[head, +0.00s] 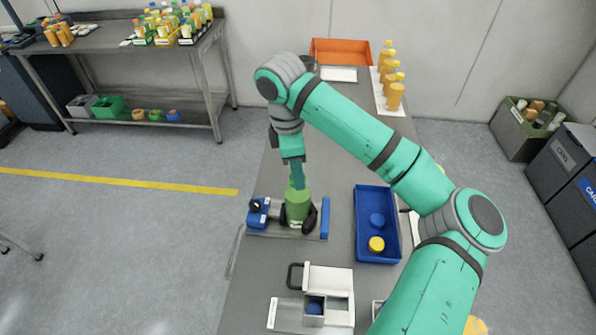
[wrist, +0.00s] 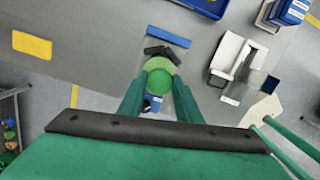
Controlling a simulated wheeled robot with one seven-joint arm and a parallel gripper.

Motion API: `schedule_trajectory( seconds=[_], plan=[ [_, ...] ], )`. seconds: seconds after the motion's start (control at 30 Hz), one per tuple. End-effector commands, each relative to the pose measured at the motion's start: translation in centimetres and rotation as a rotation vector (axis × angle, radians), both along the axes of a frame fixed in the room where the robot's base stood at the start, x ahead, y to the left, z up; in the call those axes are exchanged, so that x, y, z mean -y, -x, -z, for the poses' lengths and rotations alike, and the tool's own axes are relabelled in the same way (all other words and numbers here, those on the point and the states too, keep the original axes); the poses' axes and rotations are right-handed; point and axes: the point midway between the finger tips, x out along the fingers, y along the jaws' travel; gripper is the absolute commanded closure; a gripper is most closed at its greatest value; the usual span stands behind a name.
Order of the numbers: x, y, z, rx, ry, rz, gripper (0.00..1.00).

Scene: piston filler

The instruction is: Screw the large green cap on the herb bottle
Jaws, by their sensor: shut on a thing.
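The herb bottle (head: 297,212) is green and stands upright between dark pads in a clamp (head: 258,214) with blue parts on the grey bench. The large green cap (head: 297,184) is at the bottle's top, and I cannot tell how tightly it sits there. My gripper (head: 297,178) points straight down over the bottle, its fingers shut on the cap. In the wrist view the round green cap (wrist: 159,72) shows between the two fingers of my gripper (wrist: 160,86). The cap hides most of the bottle there.
A blue tray (head: 362,232) with a blue cap (head: 377,220) and a yellow cap (head: 376,244) lies right of the clamp. A white device (head: 328,278) stands in front. Several orange bottles (head: 395,96) and an orange tray (head: 340,46) are at the back.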

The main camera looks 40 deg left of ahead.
Motion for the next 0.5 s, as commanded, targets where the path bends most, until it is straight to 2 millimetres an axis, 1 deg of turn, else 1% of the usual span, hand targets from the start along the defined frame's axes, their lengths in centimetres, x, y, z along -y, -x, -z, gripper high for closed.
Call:
schedule_trajectory(
  seconds=[0.03, 0.07, 0.17, 0.27, 0.5],
  plan=[
    [-0.05, 0.02, 0.0, 0.0, -0.001, -0.001, 0.96],
    [-0.06, 0.03, -0.01, 0.0, -0.001, -0.001, 1.0],
    [-0.07, 0.03, -0.01, 0.0, -0.001, 0.024, 1.0],
    [-0.09, 0.01, -0.02, 0.001, -0.001, 0.116, 1.0],
    [-0.09, 0.03, 0.0, 0.0, -0.001, 0.407, 1.0]
  ],
)
